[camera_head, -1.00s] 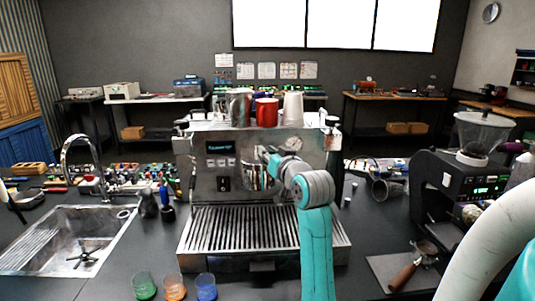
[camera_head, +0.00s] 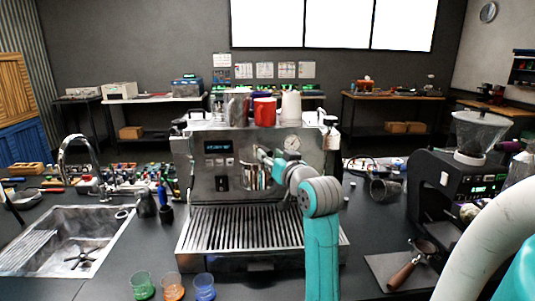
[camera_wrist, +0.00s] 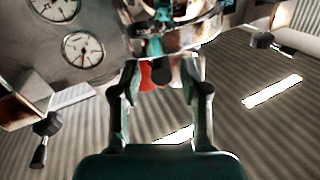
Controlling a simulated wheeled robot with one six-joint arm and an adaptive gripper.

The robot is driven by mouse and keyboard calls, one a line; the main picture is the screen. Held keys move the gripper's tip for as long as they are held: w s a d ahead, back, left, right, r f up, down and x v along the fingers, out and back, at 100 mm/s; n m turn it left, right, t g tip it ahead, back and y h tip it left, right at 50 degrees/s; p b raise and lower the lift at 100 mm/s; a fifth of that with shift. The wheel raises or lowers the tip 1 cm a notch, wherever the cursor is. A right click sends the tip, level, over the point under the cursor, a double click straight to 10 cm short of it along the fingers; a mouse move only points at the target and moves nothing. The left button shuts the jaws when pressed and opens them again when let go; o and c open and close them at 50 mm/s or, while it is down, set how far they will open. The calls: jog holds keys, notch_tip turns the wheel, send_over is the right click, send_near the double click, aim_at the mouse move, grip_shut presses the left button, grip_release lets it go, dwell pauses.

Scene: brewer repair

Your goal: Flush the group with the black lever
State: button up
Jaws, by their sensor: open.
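The espresso machine (camera_head: 215,160) stands in the middle of the counter, with its group (camera_head: 252,176) on its front face. My gripper (camera_head: 268,160) is at the front of the group and partly hides it. In the wrist view, my gripper (camera_wrist: 160,66) is open, a finger on each side. A short dark piece, which looks like the black lever (camera_wrist: 161,73), shows between the fingertips, with a red part beside it. I cannot tell whether the fingers touch it. The metal group (camera_wrist: 180,38) is just beyond. The lever cannot be made out in the head view.
Two gauges (camera_wrist: 83,49) are left of the fingers in the wrist view. The drip tray (camera_head: 235,230) lies below my gripper. A red cup (camera_head: 264,111) stands on top. The grinder (camera_head: 455,180) is at right; the sink (camera_head: 75,245) is at left. Coloured glasses (camera_head: 173,287) stand in front.

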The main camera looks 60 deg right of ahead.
jog(key=shift+v, duration=2.15)
